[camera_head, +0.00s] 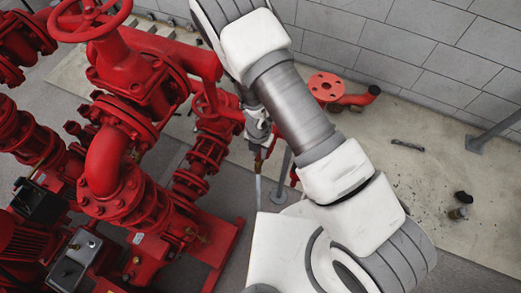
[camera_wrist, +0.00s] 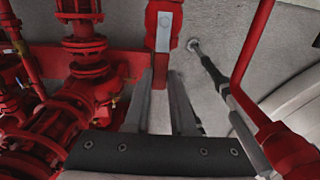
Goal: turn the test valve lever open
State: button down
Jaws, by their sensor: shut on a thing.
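The test valve lever (camera_wrist: 162,79) shows in the wrist view as a narrow red strip, with a pale metal part (camera_wrist: 164,20) above it against a red pipe body. My gripper (camera_wrist: 165,74) is shut on the lever, with one grey finger on each side of it. In the head view my arm reaches down over the scene beside the red pipework, and the lever and fingertips are mostly hidden there. How far the lever is turned cannot be told.
Red pumps and flanged pipes (camera_head: 120,160) crowd the left side. A red flange and elbow (camera_head: 326,86) stand near the grey block wall (camera_head: 420,40). A grey post (camera_wrist: 215,75) and a red pipe (camera_wrist: 253,50) are close on the right in the wrist view. The floor at right has small debris.

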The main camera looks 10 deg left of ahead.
aim_at(259, 156)
dwell(0.3)
jog(key=c, duration=0.7)
grip_release()
jog(key=shift+c, duration=0.2)
jog(key=shift+r, duration=0.1)
notch_tip(259, 156, up, 17)
jog(key=shift+r, duration=0.1)
dwell(0.6)
